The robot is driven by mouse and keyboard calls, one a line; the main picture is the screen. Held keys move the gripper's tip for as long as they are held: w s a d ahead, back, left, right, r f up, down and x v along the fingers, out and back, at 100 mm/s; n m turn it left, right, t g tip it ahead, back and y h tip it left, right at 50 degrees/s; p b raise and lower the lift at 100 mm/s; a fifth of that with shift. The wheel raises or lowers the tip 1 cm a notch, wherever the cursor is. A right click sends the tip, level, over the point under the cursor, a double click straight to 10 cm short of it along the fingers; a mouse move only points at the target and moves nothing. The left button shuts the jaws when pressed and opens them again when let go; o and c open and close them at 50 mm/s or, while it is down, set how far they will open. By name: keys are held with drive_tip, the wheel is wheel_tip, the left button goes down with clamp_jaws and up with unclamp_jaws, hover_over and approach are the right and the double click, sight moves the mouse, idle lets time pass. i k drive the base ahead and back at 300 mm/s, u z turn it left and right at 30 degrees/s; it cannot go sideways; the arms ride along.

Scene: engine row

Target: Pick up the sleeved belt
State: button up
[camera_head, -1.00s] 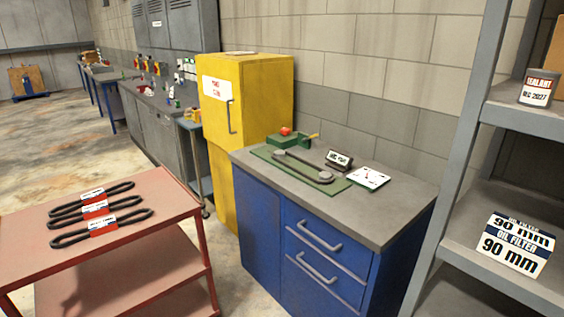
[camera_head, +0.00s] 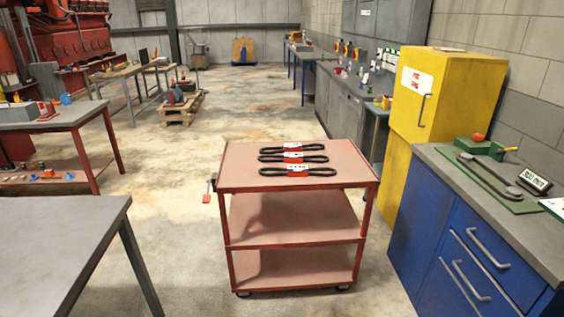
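Three black belts lie side by side on the top shelf of a red cart (camera_head: 240,179) in the head view. Each is a long flat loop with a red and white sleeve around its middle. The far belt (camera_head: 315,147), the middle belt (camera_head: 317,158) and the near belt (camera_head: 320,172) lie close together. The sleeve print is too small to read. My gripper is not in view.
A blue drawer cabinet (camera_head: 440,235) and a yellow cabinet (camera_head: 455,95) stand to the cart's right. A grey table (camera_head: 50,245) is at the front left, with a red-legged bench (camera_head: 60,125) behind it. Open floor (camera_head: 185,190) lies left of the cart.

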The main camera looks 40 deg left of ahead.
sight(291, 170)
drive_tip(key=k, duration=0.8)
drive_tip(key=u, duration=0.45)
drive_tip(key=i, duration=1)
drive_tip(key=u, duration=0.9)
drive_tip(key=i, duration=1.95)
drive_tip(key=u, duration=0.15)
